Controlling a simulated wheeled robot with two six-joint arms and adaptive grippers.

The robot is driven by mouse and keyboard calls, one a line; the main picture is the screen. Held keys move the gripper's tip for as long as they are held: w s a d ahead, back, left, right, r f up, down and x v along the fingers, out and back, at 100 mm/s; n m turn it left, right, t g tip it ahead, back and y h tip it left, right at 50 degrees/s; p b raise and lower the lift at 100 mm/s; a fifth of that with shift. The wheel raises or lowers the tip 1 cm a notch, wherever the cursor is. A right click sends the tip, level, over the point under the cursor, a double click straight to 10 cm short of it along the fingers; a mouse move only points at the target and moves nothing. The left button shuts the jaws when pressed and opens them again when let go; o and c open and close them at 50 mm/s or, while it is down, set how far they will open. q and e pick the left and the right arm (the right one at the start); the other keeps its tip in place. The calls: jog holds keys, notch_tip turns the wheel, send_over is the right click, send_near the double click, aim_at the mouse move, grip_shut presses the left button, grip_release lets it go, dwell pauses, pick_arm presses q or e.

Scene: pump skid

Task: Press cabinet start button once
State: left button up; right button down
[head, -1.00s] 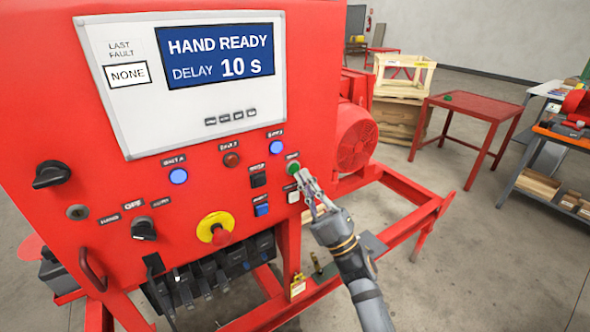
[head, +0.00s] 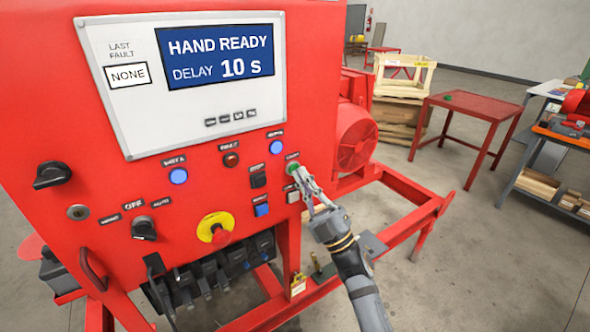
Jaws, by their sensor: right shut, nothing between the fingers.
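The red control cabinet (head: 120,185) fills the left of the head view. Its screen (head: 222,55) reads HAND READY, DELAY 10 s, and LAST FAULT NONE. The green start button (head: 292,168) sits at the panel's right edge, below a small label. My right gripper (head: 300,175) is shut and empty. Its fingertips are at the green button's lower right edge; I cannot tell whether they touch it. My left gripper is not in view.
A yellow-ringed red emergency stop (head: 216,228) is lower left. The red skid frame (head: 400,225) runs below my right arm.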

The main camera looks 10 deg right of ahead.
jog(key=shift+w+a, duration=0.1)
jog(key=shift+w, duration=0.3)
dwell(0.3)
jog(key=shift+s, duration=0.2)
jog(key=shift+s+d, duration=0.25)
jog(key=shift+s, duration=0.35)
jog(key=shift+s+d+b, duration=0.1)
jog(key=shift+s+d, duration=0.2)
jog(key=shift+s, duration=0.5)
jog(key=shift+s+d+b, duration=0.1)
jog(key=shift+s+d, duration=0.15)
jog(key=shift+s, duration=0.5)
jog(key=shift+s+d+b, duration=0.1)
jog(key=shift+s+d, duration=0.2)
jog(key=shift+s, duration=0.5)
